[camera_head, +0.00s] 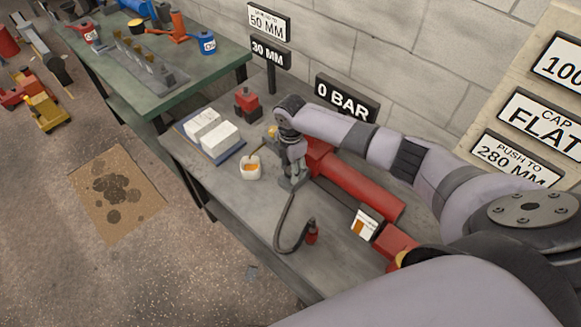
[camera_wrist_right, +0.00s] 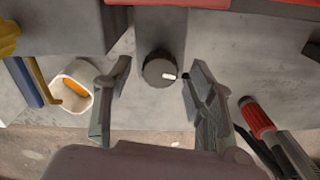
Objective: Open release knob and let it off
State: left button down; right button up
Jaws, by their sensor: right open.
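The release knob (camera_wrist_right: 158,68) is a dark round knob with a white mark, on a grey block in the right wrist view. My right gripper (camera_wrist_right: 158,80) is open. Its two fingers stand to the left and right of the knob, with a gap on both sides; whether they reach its depth I cannot tell. The knob is hidden there by the gripper. My left gripper is not in view.
A white cup with orange contents (camera_head: 250,168) stands just left of my right gripper. White boxes (camera_head: 215,137) and a red block (camera_head: 246,102) sit behind. The bench's front is mostly clear.

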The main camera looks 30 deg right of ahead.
aim_at(290, 171)
notch_tip(290, 171, up, 11)
jog(key=shift+r, duration=0.2)
jog(key=shift+a+f, duration=0.1)
dwell(0.5)
